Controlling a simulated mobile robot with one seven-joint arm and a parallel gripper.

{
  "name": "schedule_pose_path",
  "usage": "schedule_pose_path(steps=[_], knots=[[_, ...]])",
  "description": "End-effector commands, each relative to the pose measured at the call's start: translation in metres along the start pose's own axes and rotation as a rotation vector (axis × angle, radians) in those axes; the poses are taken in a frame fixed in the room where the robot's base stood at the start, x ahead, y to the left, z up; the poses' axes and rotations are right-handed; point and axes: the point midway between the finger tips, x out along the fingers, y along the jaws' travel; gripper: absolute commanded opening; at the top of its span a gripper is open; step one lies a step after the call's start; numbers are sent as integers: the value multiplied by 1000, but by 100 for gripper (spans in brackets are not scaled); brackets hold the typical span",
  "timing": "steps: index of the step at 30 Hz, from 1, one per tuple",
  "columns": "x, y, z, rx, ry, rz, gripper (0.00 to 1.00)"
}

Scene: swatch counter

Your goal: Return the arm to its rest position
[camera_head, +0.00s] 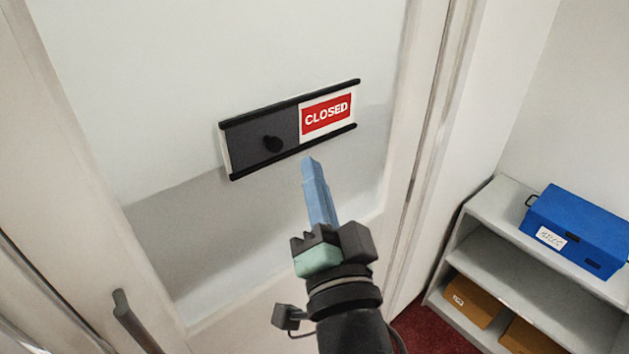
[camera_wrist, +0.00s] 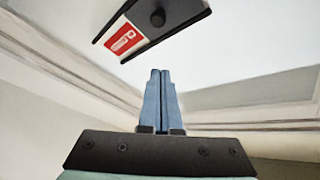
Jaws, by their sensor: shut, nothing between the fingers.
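My gripper (camera_head: 309,163) is in front of the door, its blue fingers pointing up towards a sliding sign. The fingers are together and hold nothing; they also show closed in the wrist view (camera_wrist: 160,74). The sign (camera_head: 250,143) has black rails, a dark grey slider with a round black knob (camera_head: 272,143), and a red panel reading CLOSED (camera_head: 326,114) at its right. In the head view the fingertips are just below the sign; I see no contact. In the wrist view the sign (camera_wrist: 180,14) is at the top, beyond the fingertips.
A door handle (camera_head: 133,321) stands at the lower left. At the right, a grey shelf unit (camera_head: 497,215) carries a blue box (camera_head: 577,228) on top and brown boxes (camera_head: 472,300) below. Dark red carpet (camera_head: 425,325) shows beside the shelf.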

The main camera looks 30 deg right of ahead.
Motion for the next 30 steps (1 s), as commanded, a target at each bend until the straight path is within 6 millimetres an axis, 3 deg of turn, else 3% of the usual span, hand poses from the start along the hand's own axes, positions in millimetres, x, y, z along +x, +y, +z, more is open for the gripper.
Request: schedule_pose_path(steps=[14,15,17,22,27,30], knots=[[0,0,0,0,-1,0,0],[2,-8,2,-13,2,-19,0],[6,-28,4,-52,11,-67,0],[5,-132,4,-258,94,-283,0],[-27,-229,-8,-454,241,-463,0],[-48,-264,-18,-530,320,-521,0]])
